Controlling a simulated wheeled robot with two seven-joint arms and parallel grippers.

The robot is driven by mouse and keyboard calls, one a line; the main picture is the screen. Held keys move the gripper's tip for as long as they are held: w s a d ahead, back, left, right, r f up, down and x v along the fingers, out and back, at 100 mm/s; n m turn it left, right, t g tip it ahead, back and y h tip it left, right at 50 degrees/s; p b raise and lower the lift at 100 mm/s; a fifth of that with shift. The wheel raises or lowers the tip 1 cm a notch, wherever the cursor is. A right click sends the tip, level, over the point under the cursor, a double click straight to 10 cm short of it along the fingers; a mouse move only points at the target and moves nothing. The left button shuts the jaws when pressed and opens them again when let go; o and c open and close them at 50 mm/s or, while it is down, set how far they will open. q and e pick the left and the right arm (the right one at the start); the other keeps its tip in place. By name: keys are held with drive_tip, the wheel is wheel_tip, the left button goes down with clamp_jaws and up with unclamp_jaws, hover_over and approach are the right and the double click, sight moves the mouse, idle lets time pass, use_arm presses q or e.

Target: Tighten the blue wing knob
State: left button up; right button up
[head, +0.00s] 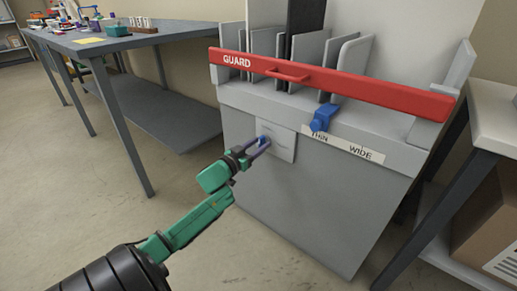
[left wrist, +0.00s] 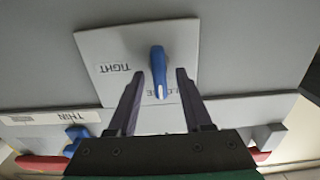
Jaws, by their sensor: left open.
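The blue wing knob (left wrist: 158,68) sits on a light plate (left wrist: 115,48) on the front of the grey machine. In the left wrist view its wing points along the picture's height. The upside-down word TIGHT is left of it, and another word is partly hidden by the knob and a finger. My left gripper (left wrist: 160,76) is open, with one dark finger on each side of the knob and a visible gap on both sides. In the head view the knob (head: 263,140) is small and partly covered by the gripper (head: 257,147). My right gripper is not in view.
A red GUARD bar (head: 345,88) with a handle crosses the machine (head: 300,200) above the knob. A blue slider (head: 322,117) sits by the THIN–WIDE strip (head: 345,145). A workbench (head: 150,38) stands left, a table (head: 497,115) right. Floor at left is clear.

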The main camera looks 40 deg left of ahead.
use_arm(q)
clamp_jaws()
